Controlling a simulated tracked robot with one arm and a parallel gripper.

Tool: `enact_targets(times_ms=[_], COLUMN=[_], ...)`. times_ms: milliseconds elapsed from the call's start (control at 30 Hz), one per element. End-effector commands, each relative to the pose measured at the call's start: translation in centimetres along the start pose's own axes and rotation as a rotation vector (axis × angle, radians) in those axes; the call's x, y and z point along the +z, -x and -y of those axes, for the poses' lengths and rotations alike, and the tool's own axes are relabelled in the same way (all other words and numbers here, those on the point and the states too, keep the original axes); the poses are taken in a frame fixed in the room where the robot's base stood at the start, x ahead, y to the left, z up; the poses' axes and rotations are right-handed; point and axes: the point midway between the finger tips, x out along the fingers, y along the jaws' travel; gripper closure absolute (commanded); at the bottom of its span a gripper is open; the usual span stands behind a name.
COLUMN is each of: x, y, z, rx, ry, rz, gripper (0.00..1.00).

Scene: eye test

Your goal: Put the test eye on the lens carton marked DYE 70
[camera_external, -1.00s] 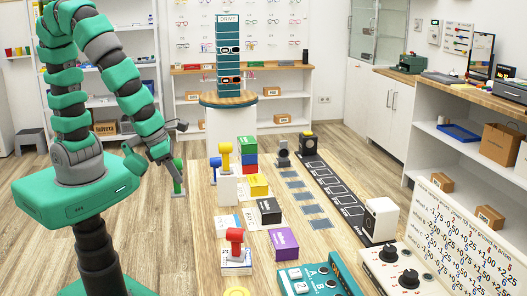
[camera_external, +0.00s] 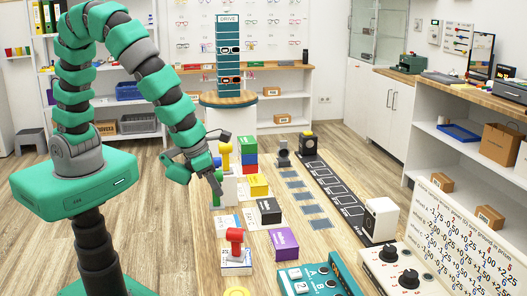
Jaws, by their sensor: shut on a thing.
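A yellow test eye (camera_external: 225,147) is on the white stand (camera_external: 229,188). A red test eye (camera_external: 235,237) stands on a white carton (camera_external: 236,268) in front. A black carton (camera_external: 268,211), a purple carton (camera_external: 284,244) and a yellow carton (camera_external: 258,185) sit to the right. The carton lettering is too small to read, so I cannot tell which is DYE 70.
A teal control box (camera_external: 311,281) stands front right.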

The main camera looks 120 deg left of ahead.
Motion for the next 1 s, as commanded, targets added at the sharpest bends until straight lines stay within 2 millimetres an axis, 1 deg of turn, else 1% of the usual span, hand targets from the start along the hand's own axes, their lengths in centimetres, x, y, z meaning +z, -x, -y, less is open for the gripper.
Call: enact_targets(times_ms=[33, 133, 367, 500, 600, 1000], x=[0.6, 1.5, 2.4, 1.5, 1.1, 1.0], y=[-0.4, -0.8, -1.3, -3.4, -4.2, -4.6], z=[0.4, 1.0, 1.7, 1.6, 1.6, 1.7], rx=[0.000, -0.001, 0.001, 0.003, 0.003, 0.000], ry=[0.000, 0.001, 0.000, -0.001, 0.001, 0.000], rz=[0.000, 0.002, 0.000, -0.003, -0.002, 0.000], gripper=[0.96, 0.96, 0.96, 0.96, 0.96, 0.96])
